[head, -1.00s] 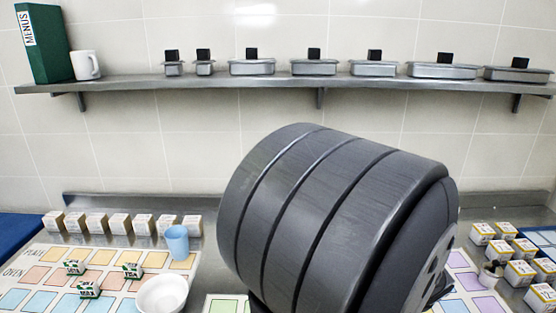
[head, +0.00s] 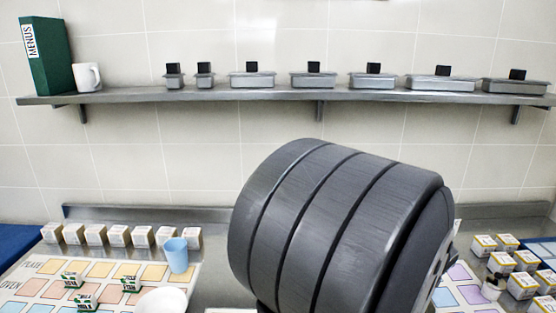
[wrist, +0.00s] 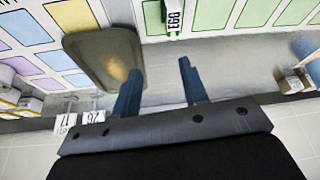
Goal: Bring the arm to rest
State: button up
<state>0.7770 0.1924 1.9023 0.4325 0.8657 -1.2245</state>
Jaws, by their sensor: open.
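My gripper (wrist: 160,88) shows in the wrist view with its two dark blue-grey fingers spread apart and nothing between them. It hangs above the grey metal counter (wrist: 225,65), near a brown-grey tray (wrist: 108,58) that lies just to the left of the fingers. In the head view a large dark grey ribbed part of my arm fills the middle and hides the counter behind it. The gripper's fingers do not show in the head view.
A blue cup (head: 176,254), a white bowl (head: 162,301) and a row of white boxes (head: 117,236) stand at left. More boxes (head: 522,286) stand at right. A shelf (head: 300,95) holds lidded pans, a white mug (head: 87,77) and a green menu binder (head: 49,56).

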jog(key=w+a+r+n+y, duration=0.1)
jog(key=w+a+n, duration=0.3)
jog(key=w+a, duration=0.7)
jog(key=w, duration=0.4)
jog(key=shift+w+a+r, duration=0.15)
jog(key=shift+w, duration=0.05)
